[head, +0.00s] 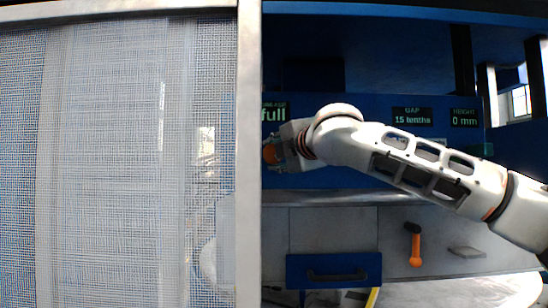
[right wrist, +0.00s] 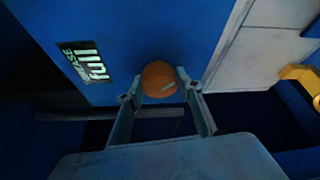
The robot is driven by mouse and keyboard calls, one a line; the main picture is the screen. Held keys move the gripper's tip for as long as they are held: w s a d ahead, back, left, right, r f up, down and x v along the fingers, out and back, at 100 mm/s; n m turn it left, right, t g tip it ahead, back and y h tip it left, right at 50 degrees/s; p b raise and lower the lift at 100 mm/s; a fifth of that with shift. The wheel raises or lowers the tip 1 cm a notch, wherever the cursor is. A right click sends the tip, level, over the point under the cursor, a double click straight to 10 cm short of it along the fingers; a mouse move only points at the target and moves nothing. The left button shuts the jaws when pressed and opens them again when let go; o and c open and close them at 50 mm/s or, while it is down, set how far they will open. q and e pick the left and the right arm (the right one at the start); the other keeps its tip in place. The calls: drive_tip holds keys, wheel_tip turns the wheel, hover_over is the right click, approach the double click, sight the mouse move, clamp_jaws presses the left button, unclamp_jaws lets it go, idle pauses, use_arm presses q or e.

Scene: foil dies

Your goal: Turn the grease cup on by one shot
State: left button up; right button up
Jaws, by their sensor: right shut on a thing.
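The grease cup's round orange-brown cap (right wrist: 159,78) sits between the fingertips of my right gripper (right wrist: 155,92) in the right wrist view. The fingers are shut on its two sides. In the head view the cap (head: 270,153) shows only as an orange patch at the left of my right gripper (head: 277,154), partly hidden by the gripper and the frame post. A display beside the cup reads "full" (right wrist: 92,64); it also shows in the head view (head: 273,114). My left gripper is not in view.
A mesh guard (head: 120,160) with a pale post (head: 249,200) fills the left of the head view. Displays read "GAP 15 tenths" (head: 412,116) and "HEIGHT 0 mm" (head: 464,117).

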drive_tip(key=shift+m, duration=0.6)
drive_tip(key=o, duration=1.1)
drive_tip(key=v, duration=1.2)
drive_tip(key=shift+f, duration=0.3)
